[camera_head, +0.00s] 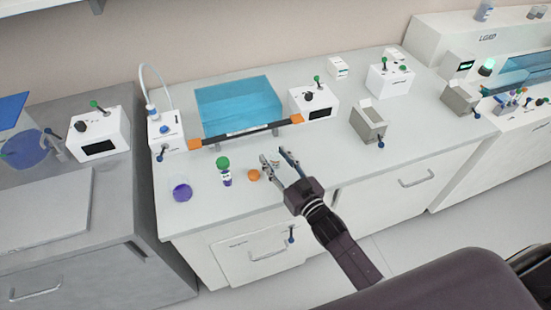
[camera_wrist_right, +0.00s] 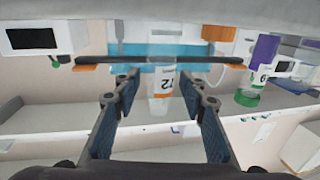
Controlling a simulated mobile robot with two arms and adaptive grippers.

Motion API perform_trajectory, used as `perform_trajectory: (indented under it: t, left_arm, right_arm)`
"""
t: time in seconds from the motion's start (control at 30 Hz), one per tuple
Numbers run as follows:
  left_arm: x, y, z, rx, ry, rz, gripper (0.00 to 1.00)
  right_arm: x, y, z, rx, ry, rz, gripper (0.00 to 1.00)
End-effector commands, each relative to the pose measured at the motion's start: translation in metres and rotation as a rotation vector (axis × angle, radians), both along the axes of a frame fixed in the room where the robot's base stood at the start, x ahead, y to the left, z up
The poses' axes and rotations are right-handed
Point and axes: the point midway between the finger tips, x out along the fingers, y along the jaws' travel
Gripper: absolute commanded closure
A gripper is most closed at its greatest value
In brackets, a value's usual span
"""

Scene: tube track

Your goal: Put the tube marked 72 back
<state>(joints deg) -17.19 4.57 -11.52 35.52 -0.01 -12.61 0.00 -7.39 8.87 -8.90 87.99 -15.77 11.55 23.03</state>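The tube marked 72 (camera_wrist_right: 162,84) shows in the right wrist view as a pale tube with an orange band and dark digits. It appears between the two fingers of my right gripper (camera_wrist_right: 160,92), with a gap on each side. In the head view this gripper (camera_head: 278,156) is open over the front of the bench, and the tube is hard to make out there. My left gripper is not in view.
A clear blue bath (camera_head: 238,103) stands behind, with an orange-ended dark bar (camera_head: 250,132) along its front. A purple vessel (camera_head: 181,190) stands at the front left. White control boxes (camera_head: 313,101) and a grey block (camera_head: 369,122) stand around.

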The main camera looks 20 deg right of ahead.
Motion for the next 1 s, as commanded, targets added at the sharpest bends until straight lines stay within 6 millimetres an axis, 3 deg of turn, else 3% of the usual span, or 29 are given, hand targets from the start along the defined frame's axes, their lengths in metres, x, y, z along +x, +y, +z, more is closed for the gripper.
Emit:
perform_trajectory:
  t: [0.27,0.7,1.0]
  left_arm:
    - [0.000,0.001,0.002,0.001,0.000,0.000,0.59]
    - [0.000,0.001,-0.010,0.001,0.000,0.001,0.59]
    - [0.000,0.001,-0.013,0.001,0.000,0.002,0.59]
  right_arm:
    - [-0.005,-0.001,0.002,0.000,0.002,0.000,0.61]
    - [-0.083,-0.019,0.001,0.000,0.003,0.000,0.61]
    - [-0.114,-0.027,0.002,0.000,0.001,0.000,0.61]
